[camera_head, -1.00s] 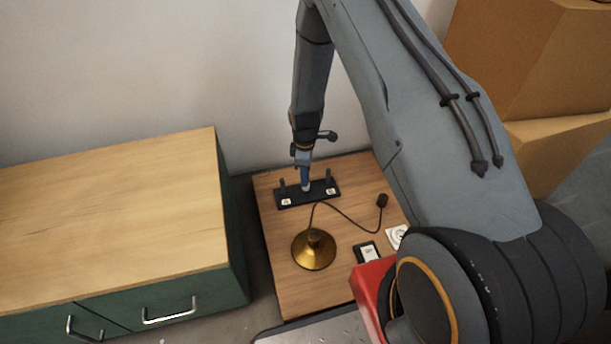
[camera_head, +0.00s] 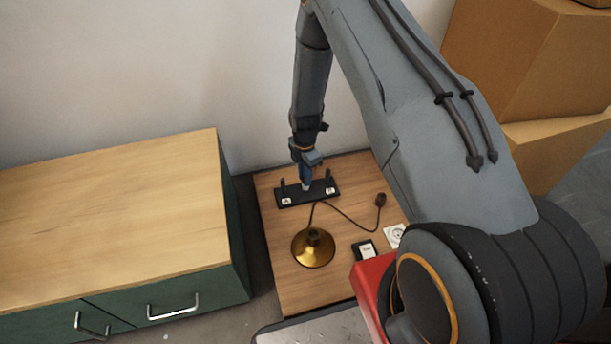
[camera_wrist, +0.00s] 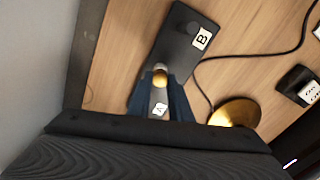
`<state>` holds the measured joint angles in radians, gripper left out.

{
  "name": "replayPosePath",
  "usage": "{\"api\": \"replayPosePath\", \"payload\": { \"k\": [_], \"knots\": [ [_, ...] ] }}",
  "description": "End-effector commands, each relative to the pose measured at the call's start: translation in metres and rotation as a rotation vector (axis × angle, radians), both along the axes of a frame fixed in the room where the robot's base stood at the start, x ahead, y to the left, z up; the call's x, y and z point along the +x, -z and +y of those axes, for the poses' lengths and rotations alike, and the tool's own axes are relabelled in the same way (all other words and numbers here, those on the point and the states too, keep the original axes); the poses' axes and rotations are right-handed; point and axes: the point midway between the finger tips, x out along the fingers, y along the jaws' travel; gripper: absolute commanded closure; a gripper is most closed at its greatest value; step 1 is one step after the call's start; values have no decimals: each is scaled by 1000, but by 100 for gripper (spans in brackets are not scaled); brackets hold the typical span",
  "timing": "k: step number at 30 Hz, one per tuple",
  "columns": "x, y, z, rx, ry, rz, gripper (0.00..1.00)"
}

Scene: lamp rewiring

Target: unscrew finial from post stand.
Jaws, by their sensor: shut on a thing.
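The post stand (camera_head: 292,195) is a black bar with two posts and white labels, lying near the back of the small wooden table. In the wrist view its labels read A and B on the black bar (camera_wrist: 176,45). A round gold finial (camera_wrist: 160,74) shows between my fingertips, in the stretch between the two labels. My gripper (camera_head: 306,184) points down at the middle of the stand. In the wrist view my gripper (camera_wrist: 160,90) is shut on the finial, with a blue finger on each side. The finial's lower end and its thread are hidden.
A brass lamp base (camera_head: 313,248) stands in front of the stand, with a dark cord running to a plug (camera_head: 380,199). A green cabinet (camera_head: 238,240) stands left; the wall is close behind.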

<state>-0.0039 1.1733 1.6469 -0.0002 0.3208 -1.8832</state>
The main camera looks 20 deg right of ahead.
Motion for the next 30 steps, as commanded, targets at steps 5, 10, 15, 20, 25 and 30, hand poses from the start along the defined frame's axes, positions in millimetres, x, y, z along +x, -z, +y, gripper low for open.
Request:
{"api": "replayPosePath", "payload": {
  "k": [5,10,15,20,25,30],
  "knots": [
    [-2,-1,0,0,-161,3,100],
    [-3,-1,-1,0,-384,4,100],
    [-3,-1,-1,1,-592,4,100],
    [-3,0,-1,1,-687,4,100],
    [-3,0,-1,1,-694,4,100],
    [-3,0,-1,1,-692,4,63]
  ]
}}
